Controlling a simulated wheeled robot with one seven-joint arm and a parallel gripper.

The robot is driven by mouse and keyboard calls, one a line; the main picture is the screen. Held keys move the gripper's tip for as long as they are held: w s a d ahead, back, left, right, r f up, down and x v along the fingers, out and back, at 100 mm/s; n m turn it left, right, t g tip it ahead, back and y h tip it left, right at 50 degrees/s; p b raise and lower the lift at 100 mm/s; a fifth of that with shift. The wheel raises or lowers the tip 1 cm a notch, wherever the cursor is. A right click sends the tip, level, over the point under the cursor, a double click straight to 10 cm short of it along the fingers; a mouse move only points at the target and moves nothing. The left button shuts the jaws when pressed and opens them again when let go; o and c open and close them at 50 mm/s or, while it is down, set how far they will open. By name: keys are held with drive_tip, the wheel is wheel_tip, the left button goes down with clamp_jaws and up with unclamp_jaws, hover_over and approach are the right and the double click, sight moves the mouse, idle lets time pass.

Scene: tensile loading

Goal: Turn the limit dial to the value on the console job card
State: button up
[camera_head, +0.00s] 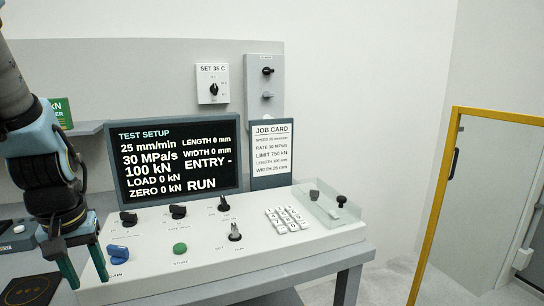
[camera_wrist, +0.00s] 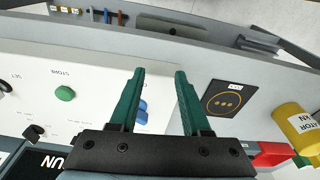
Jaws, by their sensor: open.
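The console (camera_head: 300,238) has a back row of black dials: a left one (camera_head: 128,218), a middle one (camera_head: 178,211) and a right one (camera_head: 223,203). Their labels are too small to read, so I cannot tell which is the limit dial. The job card (camera_head: 272,152) reads LIMIT 750 kN. The screen (camera_head: 172,160) shows 100 kN. My gripper (camera_head: 84,268) is open, pointing down at the console's left end, left of the dials. In the wrist view my gripper (camera_wrist: 160,76) has a blue knob (camera_wrist: 143,107) between and below its fingers, partly hidden.
A blue knob (camera_head: 118,250) is right of my gripper. A yellow-framed door (camera_head: 433,205) stands at the right.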

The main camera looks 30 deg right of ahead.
drive_tip(key=shift+o, duration=0.6)
drive_tip(key=o, duration=0.6)
drive_tip(key=w+d+r+n, duration=0.1)
drive_tip(key=w, duration=0.3)
drive_tip(key=w+d+r+n, duration=0.1)
drive_tip(key=w+d+n, duration=0.1)
drive_tip(key=w, duration=0.2)
drive_tip(key=w+d+r+n, duration=0.1)
drive_tip(key=w, duration=0.2)
drive_tip(key=shift+w+d+n, duration=0.3)
drive_tip(key=shift+w+d, duration=0.1)
drive_tip(key=shift+o, duration=0.2)
drive_tip(key=w+d+r+n+g+y, duration=0.1)
drive_tip(key=w+d+r+n, duration=0.1)
drive_tip(key=w+d+n, duration=0.3)
drive_tip(key=w+d, duration=0.3)
drive_tip(key=shift+w+d, duration=0.25)
drive_tip(key=shift+d, duration=0.05)
drive_tip(key=n+y, duration=0.4)
drive_tip(key=n, duration=0.3)
approach(224, 198)
drive_tip(key=p+x, duration=0.3)
drive_tip(key=x, duration=0.6)
drive_tip(key=shift+s+r, duration=0.1)
drive_tip(key=c, duration=1.4)
